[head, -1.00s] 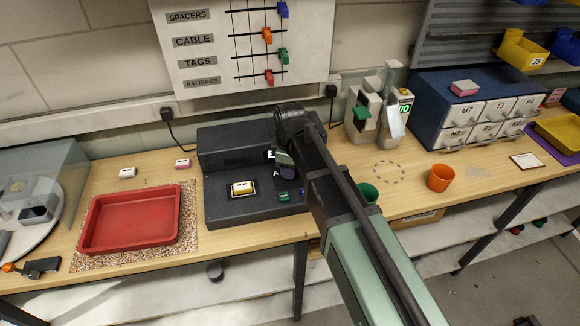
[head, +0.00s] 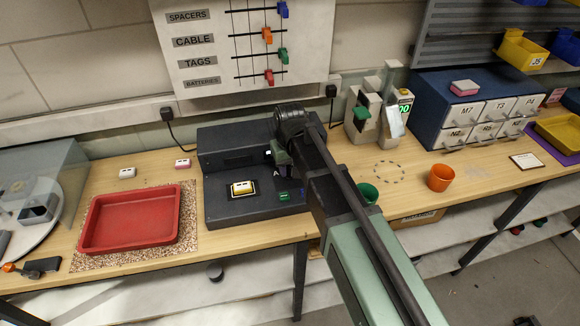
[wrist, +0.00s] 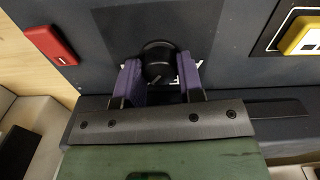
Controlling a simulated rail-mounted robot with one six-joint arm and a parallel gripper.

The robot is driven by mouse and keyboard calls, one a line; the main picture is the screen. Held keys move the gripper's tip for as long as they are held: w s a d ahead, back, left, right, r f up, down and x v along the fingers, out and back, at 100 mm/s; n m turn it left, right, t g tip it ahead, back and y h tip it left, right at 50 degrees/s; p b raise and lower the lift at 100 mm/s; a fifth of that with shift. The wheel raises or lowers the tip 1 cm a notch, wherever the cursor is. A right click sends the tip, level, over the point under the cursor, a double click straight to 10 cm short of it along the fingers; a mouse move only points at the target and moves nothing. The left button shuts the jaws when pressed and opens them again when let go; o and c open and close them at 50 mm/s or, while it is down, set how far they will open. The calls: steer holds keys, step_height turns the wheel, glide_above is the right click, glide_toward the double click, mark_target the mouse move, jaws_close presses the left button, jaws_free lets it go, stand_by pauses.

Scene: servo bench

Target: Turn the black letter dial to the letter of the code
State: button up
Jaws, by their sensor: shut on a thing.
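The black letter dial (wrist: 158,60) is a round knob on the dark panel of the station (head: 222,209). In the wrist view, my gripper (wrist: 160,74) has its two purple fingers on either side of the dial, shut on it. White marks show behind the fingers, mostly covered, so I cannot read them there. In the head view my gripper (head: 282,157) is at the right part of the station and hides the dial. A small white letter, seemingly an A, shows just below the gripper. I cannot make out a code.
A red tray (head: 130,221) is to the left. A green cup (head: 368,193) and an orange cup (head: 440,178) stand to the right.

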mark_target(290, 169)
steer(key=m, duration=0.5)
steer(key=shift+m, duration=0.3)
stand_by(0.4)
steer(key=o, duration=0.9)
steer(key=shift+o, duration=0.2)
step_height(290, 169, up, 11)
steer(key=p, duration=1)
steer(key=shift+f+p, duration=0.15)
steer(key=shift+p, duration=0.25)
